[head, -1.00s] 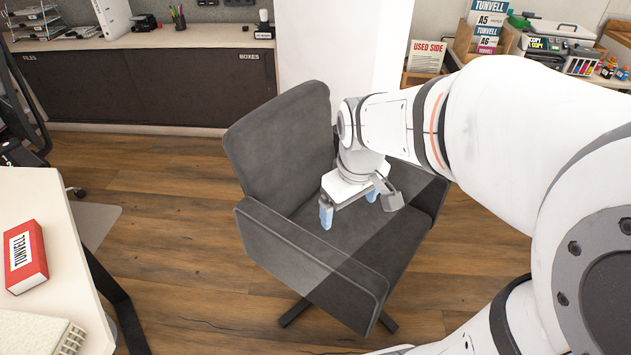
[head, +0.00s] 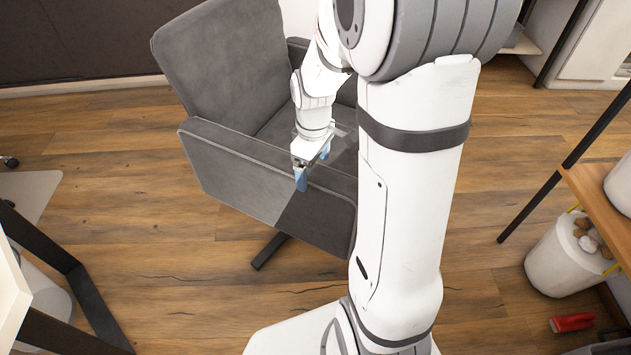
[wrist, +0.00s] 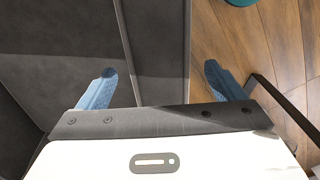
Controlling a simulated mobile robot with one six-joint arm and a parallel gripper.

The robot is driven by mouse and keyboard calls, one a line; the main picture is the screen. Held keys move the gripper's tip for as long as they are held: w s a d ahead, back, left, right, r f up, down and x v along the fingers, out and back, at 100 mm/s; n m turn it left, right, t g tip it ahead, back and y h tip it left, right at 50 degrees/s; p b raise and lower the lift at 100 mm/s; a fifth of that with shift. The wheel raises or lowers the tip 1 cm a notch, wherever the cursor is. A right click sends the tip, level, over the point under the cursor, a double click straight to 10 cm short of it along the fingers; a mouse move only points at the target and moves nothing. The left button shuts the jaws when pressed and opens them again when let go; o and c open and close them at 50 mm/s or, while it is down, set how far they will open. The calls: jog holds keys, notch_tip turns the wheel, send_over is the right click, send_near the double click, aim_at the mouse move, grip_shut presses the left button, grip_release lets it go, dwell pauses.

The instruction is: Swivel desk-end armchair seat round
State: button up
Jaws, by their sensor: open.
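The dark grey armchair (head: 235,60) stands on the wood floor, its tall backrest at upper left in the head view. Its near armrest (head: 225,170) faces me, and part of the seat and far armrest is hidden behind my arm. My gripper (head: 313,168) is open at the top of the near armrest, pointing down. In the wrist view the armrest (wrist: 157,45) runs between the two blue fingers of my gripper (wrist: 160,71). One finger is on the seat (wrist: 55,50) side, the other over the floor side. I cannot tell whether either finger touches the armrest.
A white desk (head: 12,295) with a black leg frame (head: 50,255) is at the left. At the right are a wooden shelf (head: 600,200), a white bin (head: 558,255) and a red object (head: 572,322) on the floor. Floor left of the chair is clear.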

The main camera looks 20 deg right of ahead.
notch_tip(320, 180, down, 5)
jog(key=shift+r+b, duration=0.1)
jog(key=shift+b, duration=0.55)
